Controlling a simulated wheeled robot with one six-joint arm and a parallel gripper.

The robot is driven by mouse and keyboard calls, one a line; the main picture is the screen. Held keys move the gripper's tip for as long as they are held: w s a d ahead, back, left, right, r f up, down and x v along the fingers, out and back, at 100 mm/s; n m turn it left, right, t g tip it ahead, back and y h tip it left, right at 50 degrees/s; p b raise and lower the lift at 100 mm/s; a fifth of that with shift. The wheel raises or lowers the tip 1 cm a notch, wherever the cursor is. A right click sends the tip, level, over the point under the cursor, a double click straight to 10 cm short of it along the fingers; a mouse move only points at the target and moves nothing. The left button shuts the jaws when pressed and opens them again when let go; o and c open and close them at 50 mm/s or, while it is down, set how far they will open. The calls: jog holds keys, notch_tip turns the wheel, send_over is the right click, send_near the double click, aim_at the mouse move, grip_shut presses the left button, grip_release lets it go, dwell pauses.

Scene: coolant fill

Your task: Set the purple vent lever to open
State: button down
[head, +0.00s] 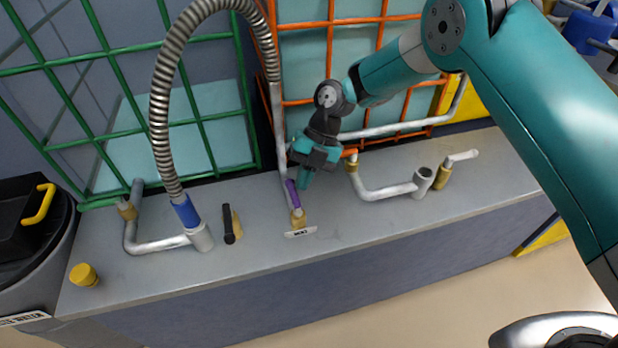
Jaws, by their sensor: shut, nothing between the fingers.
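The purple vent lever (292,193) sits on a brass valve body (298,217) near the front of the grey ledge. It slants up and slightly left from the valve, roughly along the grey pipe behind it. A small white label (300,232) lies just in front; its text is too small to read surely. My gripper (304,182) is shut and empty, pointing down just right of the lever's upper end. I cannot tell whether the fingers touch the lever.
An orange lever (349,153) is close right of my gripper. A corrugated hose (160,95) arches left into a socket. A black-handled valve (229,224) and yellow cap (84,275) are on the ledge (260,255). Green (115,75) and orange (330,50) cages stand behind.

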jog(key=d+r+m+t, duration=0.1)
jog(key=d+r+m, duration=0.25)
jog(key=r, duration=0.45)
jog(key=d+r+m, duration=0.2)
jog(key=r+m, duration=0.2)
jog(key=r, duration=0.4)
jog(key=s+d+r+m+t, duration=0.1)
jog(key=s+d+r+m, duration=0.25)
jog(key=s+m, duration=0.45)
jog(key=s+d+r+m+t, duration=0.2)
jog(key=s+d+m, duration=0.2)
jog(key=s+m, duration=0.35)
jog(key=s+d+r+m+t, duration=0.1)
jog(key=s+d+r+m, duration=0.25)
jog(key=s+m, duration=0.4)
notch_tip(320, 180, up, 12)
jog(key=p, duration=1.3)
jog(key=shift+s+r, duration=0.15)
jog(key=shift+r, duration=0.05)
